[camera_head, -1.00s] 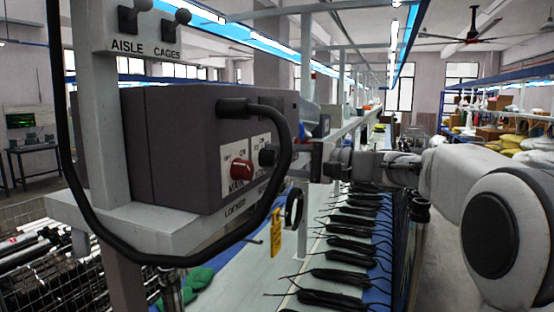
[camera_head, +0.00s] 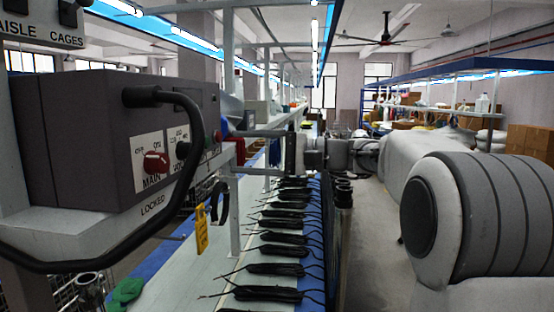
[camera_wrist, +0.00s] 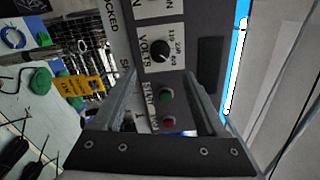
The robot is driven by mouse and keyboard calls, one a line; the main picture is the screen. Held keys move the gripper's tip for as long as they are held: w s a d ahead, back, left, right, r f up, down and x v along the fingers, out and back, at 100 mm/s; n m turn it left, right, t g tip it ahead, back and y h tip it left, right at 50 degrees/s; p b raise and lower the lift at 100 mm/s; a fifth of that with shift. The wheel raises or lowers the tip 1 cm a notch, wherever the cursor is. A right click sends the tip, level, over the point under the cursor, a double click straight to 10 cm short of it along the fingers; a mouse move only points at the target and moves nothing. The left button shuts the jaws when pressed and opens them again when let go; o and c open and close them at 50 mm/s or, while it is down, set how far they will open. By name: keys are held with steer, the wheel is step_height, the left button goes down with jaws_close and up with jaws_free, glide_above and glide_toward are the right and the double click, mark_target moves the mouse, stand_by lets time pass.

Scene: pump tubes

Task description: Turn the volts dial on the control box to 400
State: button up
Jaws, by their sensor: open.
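The control box (camera_head: 75,135) is a dark grey box on a pale shelf at the left of the head view. Its volts dial (camera_head: 182,150) is a small black knob on a white plate, right of the red main knob (camera_head: 155,162). In the wrist view the volts dial (camera_wrist: 161,50) sits just beyond the fingertips, beside the VOLTS label; its exact setting is too small to read. My gripper (camera_wrist: 160,74) is open and empty, facing the panel, with green and red buttons showing between its fingers. In the head view my gripper (camera_head: 242,136) is right of the box.
A thick black cable (camera_head: 200,105) loops in front of the box. A yellow tag (camera_head: 202,233) hangs below the shelf. Several black tube bundles (camera_head: 275,237) lie on the long bench below my arm. The aisle at right is partly filled by my arm.

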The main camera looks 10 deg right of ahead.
steer(key=v, duration=0.7)
steer(key=shift+b, duration=0.3)
